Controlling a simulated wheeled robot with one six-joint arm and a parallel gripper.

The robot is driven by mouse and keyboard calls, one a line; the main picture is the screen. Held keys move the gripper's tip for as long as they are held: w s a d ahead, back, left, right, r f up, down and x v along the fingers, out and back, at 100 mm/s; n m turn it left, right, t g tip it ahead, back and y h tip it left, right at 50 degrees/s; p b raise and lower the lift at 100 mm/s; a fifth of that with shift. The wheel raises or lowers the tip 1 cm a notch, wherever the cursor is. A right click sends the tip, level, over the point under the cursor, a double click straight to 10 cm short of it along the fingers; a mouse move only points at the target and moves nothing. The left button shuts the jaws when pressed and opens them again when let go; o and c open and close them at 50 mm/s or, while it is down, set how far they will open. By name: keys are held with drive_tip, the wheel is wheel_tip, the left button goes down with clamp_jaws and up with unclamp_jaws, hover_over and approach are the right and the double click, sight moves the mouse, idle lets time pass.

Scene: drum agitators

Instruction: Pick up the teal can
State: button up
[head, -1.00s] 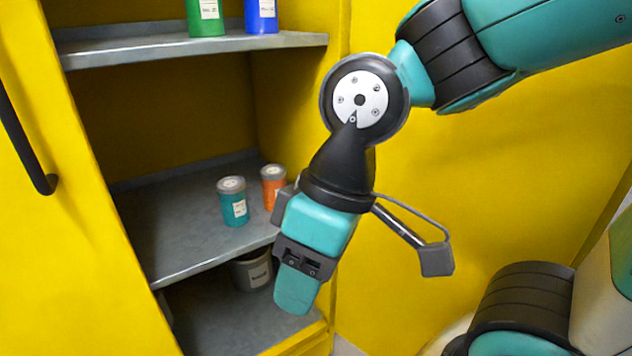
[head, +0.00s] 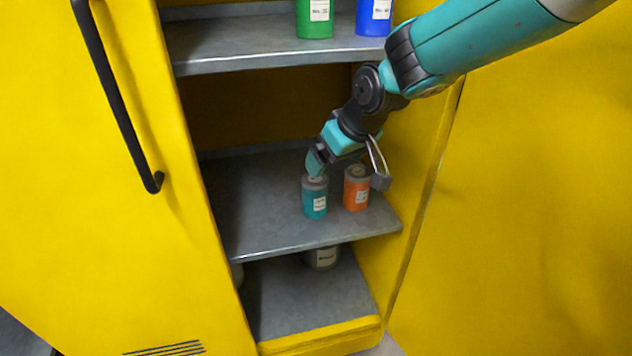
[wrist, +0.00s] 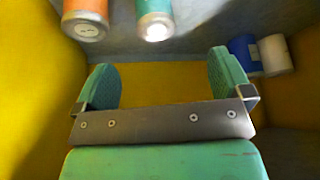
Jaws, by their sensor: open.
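The teal can (head: 314,202) with a grey lid and white label stands upright on the middle shelf (head: 265,225) of the yellow cabinet. My gripper (head: 315,165) is at the top of this can in the head view, overlapping its lid's upper edge; I cannot tell whether they touch. In the wrist view my gripper (wrist: 166,80) has its two teal fingers spread wide with nothing between them. The teal can (wrist: 154,12) shows there at the top edge, beyond the fingers.
An orange can (head: 356,192) stands close to the right of the teal can. A green can (head: 315,18) and a blue can (head: 373,16) stand on the shelf above. A pale labelled container (head: 322,256) sits below. The left cabinet door (head: 115,230) is open.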

sight(312, 181)
drive_tip(key=x, duration=0.3)
drive_tip(key=w+x, duration=0.1)
drive_tip(key=x, duration=0.2)
drive_tip(key=r+x, duration=0.1)
drive_tip(key=x, duration=0.2)
drive_tip(key=shift+w+a+b, duration=0.3)
drive_tip(key=shift+w+a, duration=0.05)
drive_tip(key=x, duration=0.5)
drive_tip(key=shift+w+d+f+b, duration=0.15)
drive_tip(key=shift+w+f+b, duration=0.15)
drive_tip(key=shift+b, duration=0.1)
drive_tip(key=shift+c, duration=0.2)
drive_tip(key=c, duration=1.1)
drive_tip(key=shift+r, duration=0.2)
